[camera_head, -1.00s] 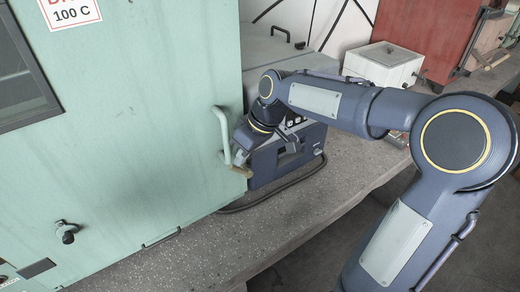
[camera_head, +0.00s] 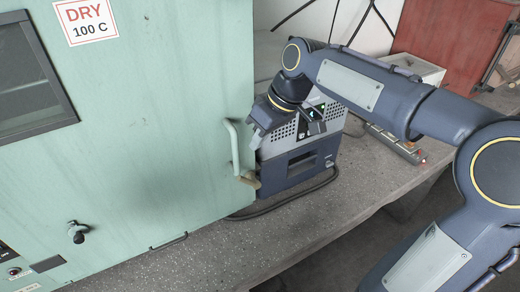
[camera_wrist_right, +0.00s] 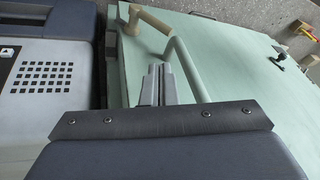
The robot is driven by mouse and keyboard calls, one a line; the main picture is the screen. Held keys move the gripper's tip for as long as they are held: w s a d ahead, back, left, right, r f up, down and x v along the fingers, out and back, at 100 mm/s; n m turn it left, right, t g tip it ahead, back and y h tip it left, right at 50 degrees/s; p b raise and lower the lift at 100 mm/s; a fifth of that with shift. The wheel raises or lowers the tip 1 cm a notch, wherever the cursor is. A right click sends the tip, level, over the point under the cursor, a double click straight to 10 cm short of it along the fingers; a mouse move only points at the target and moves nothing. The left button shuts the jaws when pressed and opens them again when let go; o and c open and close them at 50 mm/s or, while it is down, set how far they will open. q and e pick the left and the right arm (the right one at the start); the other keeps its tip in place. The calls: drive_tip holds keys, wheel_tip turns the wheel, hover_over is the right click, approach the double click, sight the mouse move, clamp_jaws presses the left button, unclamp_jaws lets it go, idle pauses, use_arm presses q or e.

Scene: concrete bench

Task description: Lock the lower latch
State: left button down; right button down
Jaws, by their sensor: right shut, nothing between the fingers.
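The green cabinet door (camera_head: 150,150) fills the left of the head view. A pale green tubular handle (camera_head: 235,145) stands near its right edge. A beige lever (camera_head: 247,181), which looks like the lower latch, sits at the handle's bottom end by the door edge. In the wrist view the lever (camera_wrist_right: 147,18) is at the top, beyond the fingertips, with the handle (camera_wrist_right: 186,68) to their right. My right gripper (camera_head: 257,141) is beside the handle, above the lever; its fingers (camera_wrist_right: 159,70) are together and empty. No contact with the lever shows. My left gripper is out of view.
A blue-grey device (camera_head: 300,165) with a perforated panel stands close behind my right gripper. A black knob (camera_head: 77,232) projects from the door's lower left. A dark cable lies on the speckled bench (camera_head: 270,228). A white box (camera_head: 425,70) stands farther back.

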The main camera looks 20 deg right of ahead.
drive_tip(key=r, duration=0.3)
drive_tip(key=shift+s, duration=0.4)
drive_tip(key=shift+d+f, duration=0.1)
drive_tip(key=shift+f, duration=0.05)
drive_tip(key=s+d+f+m+t+y+b, duration=0.1)
drive_tip(key=s+d+f+m+t+y, duration=0.2)
drive_tip(key=d+f+m+y, duration=0.2)
drive_tip(key=d+m, duration=0.2)
drive_tip(key=d, duration=0.2)
drive_tip(key=shift+t, duration=0.4)
drive_tip(key=shift+w, duration=0.1)
